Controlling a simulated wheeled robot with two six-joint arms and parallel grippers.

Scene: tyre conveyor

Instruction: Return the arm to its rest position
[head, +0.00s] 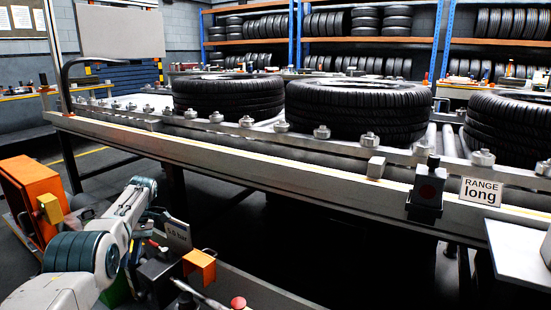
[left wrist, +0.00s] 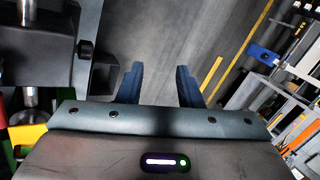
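My left arm (head: 118,222) comes in from the left in the head view, folded low in front of the conveyor frame and close to my own body. Its fingertips are hard to make out there. In the left wrist view my left gripper (left wrist: 158,75) has its two blue fingers apart, with only grey floor between them. It holds nothing. My right gripper is in neither view.
Large tyres (head: 358,108) lie flat on the roller conveyor (head: 250,165), whose front rail runs across the view. A sign (head: 481,191) reading "RANGE long" and a dark box (head: 427,188) are on the rail. Tyre racks (head: 370,42) stand behind.

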